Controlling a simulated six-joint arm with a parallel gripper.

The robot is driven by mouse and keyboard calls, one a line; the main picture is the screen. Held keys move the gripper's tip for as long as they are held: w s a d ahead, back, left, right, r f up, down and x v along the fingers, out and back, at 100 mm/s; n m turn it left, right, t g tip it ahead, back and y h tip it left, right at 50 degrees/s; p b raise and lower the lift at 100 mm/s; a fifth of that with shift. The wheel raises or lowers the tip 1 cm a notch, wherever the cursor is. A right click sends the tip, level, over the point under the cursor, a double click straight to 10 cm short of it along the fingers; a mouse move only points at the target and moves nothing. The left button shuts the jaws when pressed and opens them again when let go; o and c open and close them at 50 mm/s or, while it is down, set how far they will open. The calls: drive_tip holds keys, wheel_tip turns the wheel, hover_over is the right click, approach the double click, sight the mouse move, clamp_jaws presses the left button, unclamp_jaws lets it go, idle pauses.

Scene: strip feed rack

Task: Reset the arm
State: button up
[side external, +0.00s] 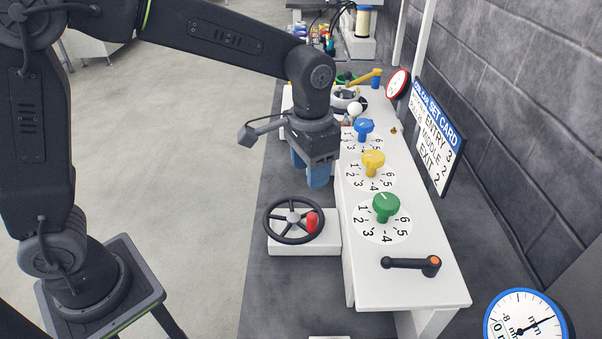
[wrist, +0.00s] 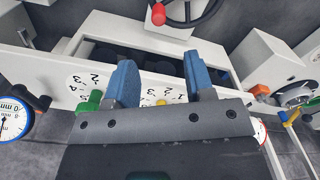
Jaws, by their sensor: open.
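My gripper (side external: 313,180) hangs from my arm with its blue fingers pointing down, left of the white rack top and its dials. It is beyond the handwheel in the side external view. In the wrist view the two blue fingers of my gripper (wrist: 158,72) are spread apart with nothing between them. The green knob (side external: 386,206), yellow knob (side external: 373,163) and blue knob (side external: 364,127) stand in a row on numbered dials, apart from my gripper. The set card (side external: 437,137) on the wall side lists entry, middle and exit with numbers.
A black handwheel (side external: 273,232) with a red knob sits on a white block near my gripper. A black lever (side external: 408,263) lies at the rack's near end. A blue-rimmed gauge (side external: 498,333) and red-rimmed gauge (side external: 397,83) flank the rack. The floor at left is clear.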

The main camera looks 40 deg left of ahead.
drive_tip(key=s+a+r+n+t, duration=0.1)
drive_tip(key=s+a+r+t, duration=0.1)
drive_tip(key=s+a, duration=0.3)
drive_tip(key=s+a+r+n+t, duration=0.2)
drive_tip(key=s+a, duration=0.4)
drive_tip(key=s, duration=0.6)
drive_tip(key=shift+s+r+t, duration=0.4)
drive_tip(key=shift+r+t, duration=0.3)
drive_tip(key=shift+r, duration=0.35)
idle(2.2)
